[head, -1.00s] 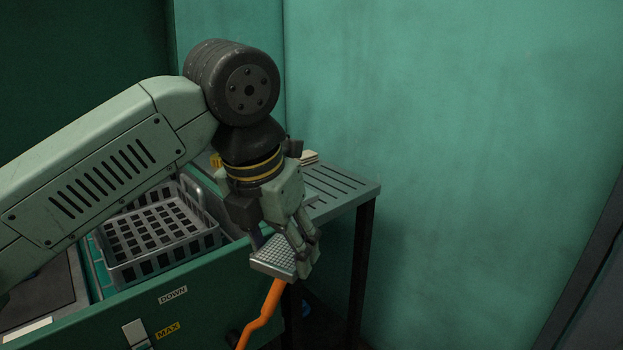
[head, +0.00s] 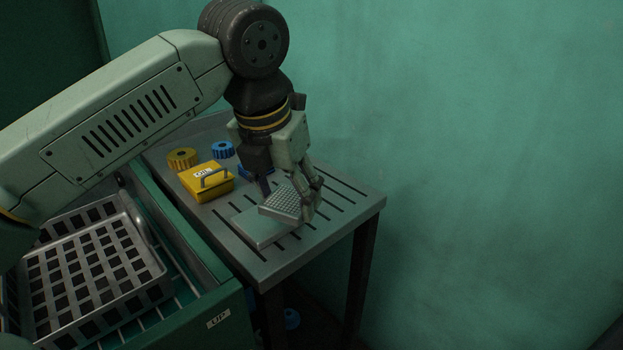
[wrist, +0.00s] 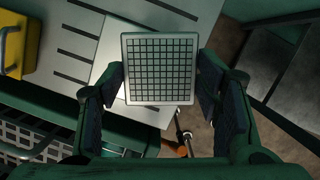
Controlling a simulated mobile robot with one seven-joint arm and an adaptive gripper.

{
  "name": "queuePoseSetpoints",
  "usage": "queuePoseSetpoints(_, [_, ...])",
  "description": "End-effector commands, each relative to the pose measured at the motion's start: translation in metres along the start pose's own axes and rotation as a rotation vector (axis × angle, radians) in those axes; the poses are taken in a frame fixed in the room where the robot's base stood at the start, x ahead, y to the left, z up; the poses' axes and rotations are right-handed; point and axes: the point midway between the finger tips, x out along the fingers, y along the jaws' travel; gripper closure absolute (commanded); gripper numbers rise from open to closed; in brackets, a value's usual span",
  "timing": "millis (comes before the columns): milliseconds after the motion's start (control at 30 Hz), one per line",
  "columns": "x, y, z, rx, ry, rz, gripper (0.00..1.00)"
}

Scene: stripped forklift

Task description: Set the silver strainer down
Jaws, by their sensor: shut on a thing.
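The silver strainer (head: 287,203) is a small square piece with a fine grid face. My gripper (head: 291,190) is shut on it, and in the head view it is above the slotted metal table (head: 345,212). A flat silver plate (head: 258,230) lies on the table just below and left of it; I cannot tell whether the two touch. In the wrist view the strainer (wrist: 160,68) fills the space between the fingers, its grid facing the camera, and covers part of the plate (wrist: 112,50).
A yellow box with a handle (head: 208,181), a yellow cap (head: 182,158), a blue cap (head: 223,150) and a blue item (head: 256,170) stand at the table's back left. A grey basket (head: 95,270) is at lower left. The table's right side is clear.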

Motion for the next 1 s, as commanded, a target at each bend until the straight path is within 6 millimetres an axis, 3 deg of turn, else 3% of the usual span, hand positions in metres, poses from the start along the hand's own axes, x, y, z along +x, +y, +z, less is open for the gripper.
queuePoseSetpoints(200, [0.017, -0.002, 0.059, 0.003, 0.000, -0.002, 0.79])
queuePoseSetpoints(400, [0.033, -0.001, 0.097, 0.001, 0.000, -0.001, 0.79])
queuePoseSetpoints(700, [0.045, 0.000, 0.116, 0.001, 0.001, -0.001, 0.79])
queuePoseSetpoints(900, [0.073, 0.000, 0.107, 0.000, 0.000, -0.001, 0.79])
queuePoseSetpoints(1000, [0.077, -0.001, 0.106, 0.001, -0.002, 0.000, 0.79])
